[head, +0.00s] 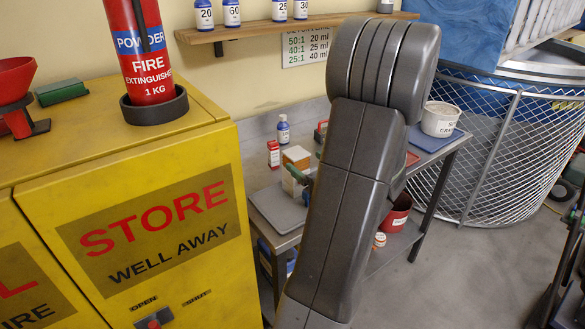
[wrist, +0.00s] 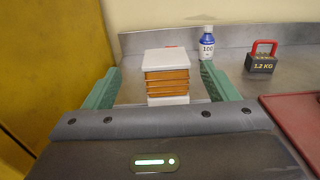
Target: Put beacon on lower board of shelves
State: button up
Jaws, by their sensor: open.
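The likely beacon, a block with orange ribs (wrist: 167,82) between a white top and a white base, stands upright on the metal top. It also shows in the head view (head: 296,156), partly hidden by a green finger. My gripper (wrist: 161,70) is open, with one green finger on each side of the block. Gaps show between the fingers and the block. In the head view my arm hides most of the gripper. The metal shelf unit (head: 445,150) has a lower board under its top, largely hidden behind my arm.
A 1.2 KG weight with a red handle (wrist: 262,58) and a red tray (wrist: 297,112) are to the right. A yellow cabinet (head: 130,190) stands close on the left. A red bucket (head: 397,213) is low down.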

aim_at(296, 152)
jog(key=shift+w+a, duration=0.3)
jog(key=shift+w, duration=0.4)
jog(key=shift+f+p+x, duration=0.25)
jog(key=shift+p+x, duration=0.05)
jog(key=shift+x, duration=1.05)
jog(key=shift+f+p+x, duration=0.2)
jog(key=shift+p+x, duration=0.1)
jog(key=shift+x, duration=1.05)
jog(key=shift+w+d, duration=0.1)
jog(key=shift+d, duration=0.1)
jog(key=shift+r, duration=0.1)
jog(key=c, duration=1.6)
